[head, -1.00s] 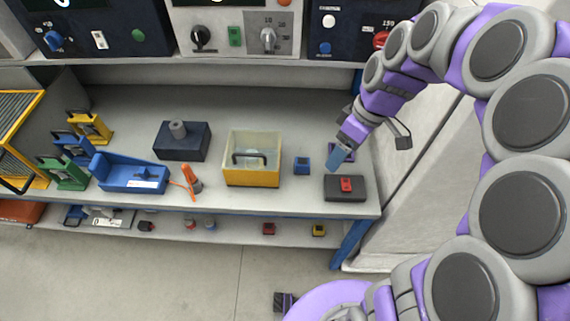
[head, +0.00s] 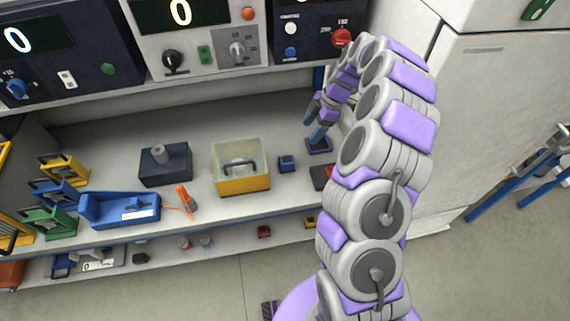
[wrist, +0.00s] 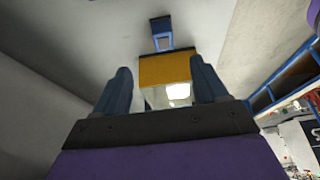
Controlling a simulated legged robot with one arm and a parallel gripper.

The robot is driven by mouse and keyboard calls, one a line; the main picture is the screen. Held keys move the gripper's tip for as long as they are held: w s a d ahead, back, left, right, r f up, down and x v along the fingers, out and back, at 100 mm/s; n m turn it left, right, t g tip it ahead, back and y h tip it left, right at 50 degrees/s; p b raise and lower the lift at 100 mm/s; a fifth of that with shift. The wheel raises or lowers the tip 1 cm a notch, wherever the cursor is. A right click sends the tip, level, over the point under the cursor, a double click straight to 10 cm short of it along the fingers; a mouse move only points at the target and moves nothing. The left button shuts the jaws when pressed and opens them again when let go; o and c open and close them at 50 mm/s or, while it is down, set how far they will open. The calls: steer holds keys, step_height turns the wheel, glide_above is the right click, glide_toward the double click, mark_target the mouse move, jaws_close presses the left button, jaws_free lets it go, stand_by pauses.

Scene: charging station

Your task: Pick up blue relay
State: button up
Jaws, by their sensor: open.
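The blue relay (head: 287,163) is a small blue block with a dark top. In the head view it stands on the bench, just right of the yellow bin. My gripper (head: 318,128) is to the right of it and farther back, above a flat purple block (head: 319,146). In the wrist view my gripper (wrist: 163,88) has its two blue-grey fingers apart, with nothing held between them. A yellow object (wrist: 165,69) shows beyond the fingers. A dark blue piece with a blue frame (wrist: 162,32) shows above it; I cannot tell whether this is the relay.
The yellow bin (head: 242,181) has clear upper walls. A dark box with a grey knob (head: 165,165) and a blue tray (head: 118,209) stand farther left. A black box (head: 319,176) with a red part is partly hidden by my arm. Instrument panels (head: 195,40) overhang the bench.

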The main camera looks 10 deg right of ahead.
steer(key=b, duration=0.1)
glide_toward(286, 159)
steer(key=x, duration=0.4)
steer(key=b+x, duration=0.1)
steer(key=shift+w+d+f, duration=0.1)
steer(key=shift+d+f, duration=0.05)
steer(key=shift+f, duration=0.15)
steer(key=shift+d+f, duration=0.4)
steer(key=a+f, duration=0.1)
steer(key=f, duration=0.1)
steer(key=a+f+b, duration=0.1)
steer(key=a+f, duration=0.1)
steer(key=shift+s+a, duration=0.2)
steer(key=shift+a, duration=0.2)
steer(key=shift+d, duration=0.85)
steer(key=c, duration=0.5)
steer(key=shift+a, duration=0.65)
steer(key=c, duration=0.6)
